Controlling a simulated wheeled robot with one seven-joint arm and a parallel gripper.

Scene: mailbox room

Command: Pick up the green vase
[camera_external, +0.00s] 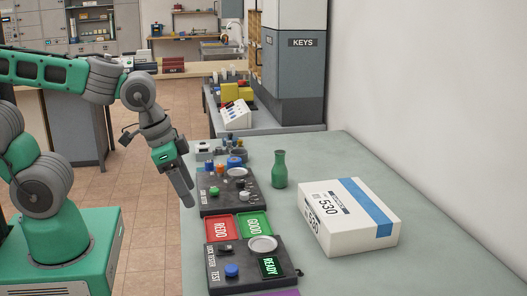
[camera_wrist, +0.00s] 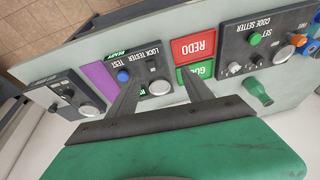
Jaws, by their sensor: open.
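The green vase (camera_external: 279,170) stands upright on the table, behind the white box and right of the dark code setter panel, in the external view. In the wrist view it shows at the right (camera_wrist: 257,90), seen from above at a slant. My gripper (camera_external: 190,196) hangs in the air at the table's left edge, left of the vase and apart from it. Its two fingers (camera_wrist: 160,84) are spread in the wrist view, over the lock tester and the red and green trays.
A white box marked 530 (camera_external: 343,222) lies right of the vase. The code setter panel (camera_external: 213,200), the red REDO tray (camera_external: 220,228), the green GOOD tray (camera_external: 254,224) and the lock tester (camera_external: 250,284) line the table's left side. The table (camera_external: 440,250) is clear at the right.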

